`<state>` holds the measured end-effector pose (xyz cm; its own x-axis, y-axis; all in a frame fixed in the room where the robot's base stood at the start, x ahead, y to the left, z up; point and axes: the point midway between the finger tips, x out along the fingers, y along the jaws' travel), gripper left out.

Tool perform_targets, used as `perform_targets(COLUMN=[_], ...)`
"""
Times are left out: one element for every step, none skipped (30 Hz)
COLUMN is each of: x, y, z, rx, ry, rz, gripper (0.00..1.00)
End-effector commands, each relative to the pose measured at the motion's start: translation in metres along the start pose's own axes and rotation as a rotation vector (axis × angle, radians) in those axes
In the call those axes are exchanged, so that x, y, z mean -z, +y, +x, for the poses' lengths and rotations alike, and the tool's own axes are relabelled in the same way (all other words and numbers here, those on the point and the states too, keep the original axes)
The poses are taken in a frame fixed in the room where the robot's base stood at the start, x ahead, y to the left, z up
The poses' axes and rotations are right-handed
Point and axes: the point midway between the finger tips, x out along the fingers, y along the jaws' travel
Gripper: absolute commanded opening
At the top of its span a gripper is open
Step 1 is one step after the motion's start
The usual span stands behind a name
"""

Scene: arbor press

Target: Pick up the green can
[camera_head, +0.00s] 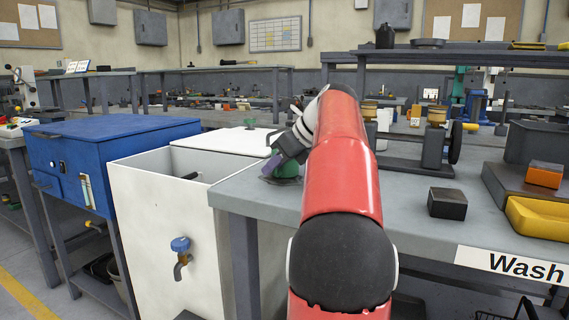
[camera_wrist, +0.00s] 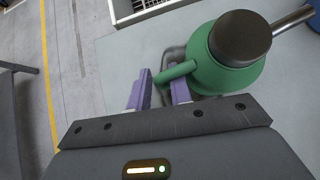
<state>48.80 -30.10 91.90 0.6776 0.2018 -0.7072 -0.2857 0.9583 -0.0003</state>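The green can (camera_wrist: 222,62) has a rounded green body, a dark round cap and a grey spout pointing to the upper right in the wrist view. Its green handle (camera_wrist: 176,72) reaches left from the body toward my gripper. In the head view the can (camera_head: 286,167) stands near the left edge of the grey bench, partly hidden by my gripper. My gripper (camera_wrist: 160,82) has two purple fingers, apart from each other, with the handle between their tips. Whether either finger touches the handle cannot be told. The can appears upright on the bench.
The grey bench (camera_head: 258,198) ends just left of the can, beside a white sink cabinet (camera_head: 150,215). A small dark block (camera_head: 447,203), a press (camera_head: 432,140) and a yellow tray (camera_head: 540,222) stand to the right. The bench around the dark block is clear.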

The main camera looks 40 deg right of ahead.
Motion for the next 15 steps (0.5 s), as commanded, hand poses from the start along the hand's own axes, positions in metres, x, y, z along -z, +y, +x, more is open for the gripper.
perform_targets(x=[-0.0001,-0.0002,-0.0002,-0.0002,-0.0002,-0.0002,-0.0002,-0.0002,-0.0001,-0.0001,-0.0001,-0.0001,-0.0001,-0.0001,-0.0001], y=[0.0001,0.0,0.0,0.0,0.0,0.0,0.0,0.0,0.0,0.0,0.0,0.0,0.0,0.0,0.0], z=[0.0009,0.0008,0.0007,0.0006,0.0006,0.0005,0.0005,0.0005,0.0005,0.0004,0.0004,0.0004,0.0004,0.0004,0.0004], rx=[0.0,0.0,0.0,0.0,0.0,0.0,0.0,0.0,0.0,0.0,0.0,0.0,0.0,0.0,0.0], ry=[0.0,0.0,0.0,0.0,0.0,0.0,0.0,0.0,0.0,0.0,0.0,0.0,0.0,0.0,0.0], rz=[0.0,0.0,0.0,0.0,0.0,0.0,0.0,0.0,0.0,0.0,0.0,0.0,0.0,0.0,0.0], gripper=[0.21,0.21,0.21,0.21,0.21,0.19,0.15,0.11,0.06,0.02,0.0,0.0,0.0,0.0,0.0])
